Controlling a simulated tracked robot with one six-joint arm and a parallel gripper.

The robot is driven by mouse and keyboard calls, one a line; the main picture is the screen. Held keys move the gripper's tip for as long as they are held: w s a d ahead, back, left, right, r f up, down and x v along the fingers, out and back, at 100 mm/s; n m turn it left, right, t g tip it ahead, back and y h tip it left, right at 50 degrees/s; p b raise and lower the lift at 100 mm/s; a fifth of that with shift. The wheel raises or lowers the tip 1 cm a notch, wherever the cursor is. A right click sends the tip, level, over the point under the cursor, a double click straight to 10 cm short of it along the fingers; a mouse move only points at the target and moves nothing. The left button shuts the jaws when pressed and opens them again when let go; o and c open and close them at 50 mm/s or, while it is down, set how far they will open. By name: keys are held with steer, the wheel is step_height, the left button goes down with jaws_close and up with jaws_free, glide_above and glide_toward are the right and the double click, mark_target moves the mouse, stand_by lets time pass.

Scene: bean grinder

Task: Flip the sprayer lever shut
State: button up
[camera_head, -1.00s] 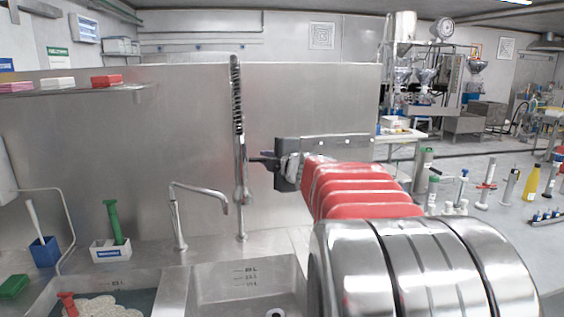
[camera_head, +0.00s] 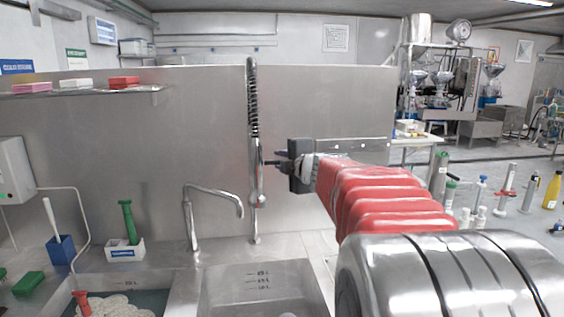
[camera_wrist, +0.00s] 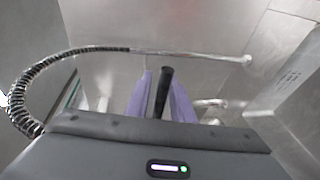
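The sprayer tap is a tall metal column with a coiled spring hose (camera_head: 253,100) and a spray head (camera_head: 259,185), standing behind the sink. In the wrist view its hose (camera_wrist: 30,85) curves round the left side, with a metal pipe running right. A black lever (camera_wrist: 164,90) shows there, pointing towards my wrist between the two purple fingers of my gripper (camera_wrist: 162,98). The fingers are apart, one on each side of the lever; contact cannot be made out. In the head view my gripper (camera_head: 279,163) is just right of the spray head, at its height.
A curved tap (camera_head: 213,192) stands to the left, over the sink (camera_head: 265,283). A brush holder (camera_head: 124,250) and a blue cup (camera_head: 61,250) stand on the left counter. A metal splash wall (camera_head: 330,110) rises behind; a shelf (camera_head: 80,92) is at upper left.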

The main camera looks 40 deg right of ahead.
steer(key=shift+o, duration=0.8)
steer(key=shift+s, duration=0.15)
steer(key=v, duration=1.3)
steer(key=shift+s, duration=0.25)
steer(key=shift+a, duration=0.1)
